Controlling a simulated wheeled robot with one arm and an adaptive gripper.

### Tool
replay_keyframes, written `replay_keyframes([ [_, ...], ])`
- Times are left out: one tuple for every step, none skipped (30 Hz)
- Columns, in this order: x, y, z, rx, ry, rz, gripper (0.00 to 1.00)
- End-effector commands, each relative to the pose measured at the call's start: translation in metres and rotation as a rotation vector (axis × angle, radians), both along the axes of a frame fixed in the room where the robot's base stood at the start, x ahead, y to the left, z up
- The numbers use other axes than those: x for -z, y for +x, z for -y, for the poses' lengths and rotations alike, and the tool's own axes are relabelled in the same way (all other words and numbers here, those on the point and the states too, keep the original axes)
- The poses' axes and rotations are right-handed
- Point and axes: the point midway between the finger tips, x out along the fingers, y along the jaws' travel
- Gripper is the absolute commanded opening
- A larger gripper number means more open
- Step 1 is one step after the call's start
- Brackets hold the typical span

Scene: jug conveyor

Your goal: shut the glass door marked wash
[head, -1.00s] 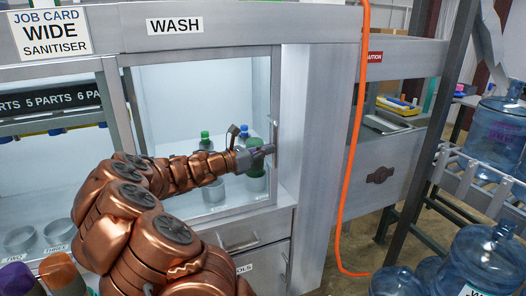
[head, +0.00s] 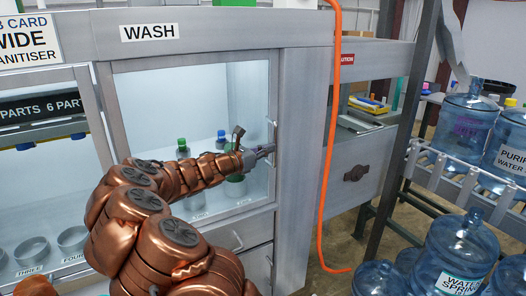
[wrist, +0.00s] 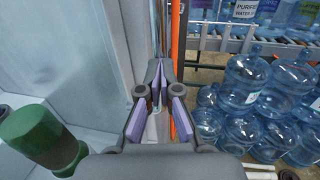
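The glass front of the compartment (head: 150,90) under the WASH sign shows in the head view. Its upright handle (head: 273,134) is at the right edge, partly hidden by my gripper. I cannot tell whether the door stands fully closed or a little apart from its frame. My gripper (head: 268,150) is at the handle's lower part. In the wrist view my gripper (wrist: 160,78) has its purple pads close together at the tips, with a narrow gap. Whether they touch or clasp the handle is unclear. A green bottle (wrist: 48,140) is left of my gripper.
An orange hose (head: 326,180) hangs right of the compartment, near my gripper. Large blue water jugs (head: 458,252) stand at the lower right, with more on a roller rack (head: 440,165). Labelled cups (head: 72,238) sit in the left compartment. A drawer (head: 235,235) is below.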

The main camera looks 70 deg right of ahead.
Motion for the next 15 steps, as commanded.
replay_keyframes([
  [-0.002,-0.004,0.000,0.007,-0.002,-0.002,0.00],
  [-0.002,-0.003,-0.001,0.007,-0.002,-0.002,0.00],
  [-0.002,-0.002,-0.003,0.007,-0.003,-0.003,0.00],
  [-0.002,-0.001,-0.005,0.006,-0.003,-0.003,0.00],
  [-0.003,0.001,-0.007,0.005,-0.003,-0.003,0.00],
  [-0.003,0.003,-0.010,0.003,-0.003,-0.003,0.00],
  [-0.003,0.004,-0.013,0.003,-0.002,-0.002,0.00],
  [-0.003,0.005,-0.016,0.003,-0.003,-0.002,0.00],
  [-0.003,0.008,-0.021,0.002,-0.002,-0.002,0.00],
  [-0.003,0.009,-0.024,0.002,-0.002,-0.003,0.00],
  [-0.003,0.010,-0.028,0.002,-0.002,-0.004,0.00],
  [-0.003,0.012,-0.032,0.002,-0.002,-0.004,0.00],
  [-0.002,0.013,-0.036,0.002,-0.002,-0.004,0.00],
  [-0.002,0.015,-0.039,0.002,-0.003,-0.003,0.00],
  [0.000,0.018,-0.044,0.001,-0.003,-0.002,0.00],
])
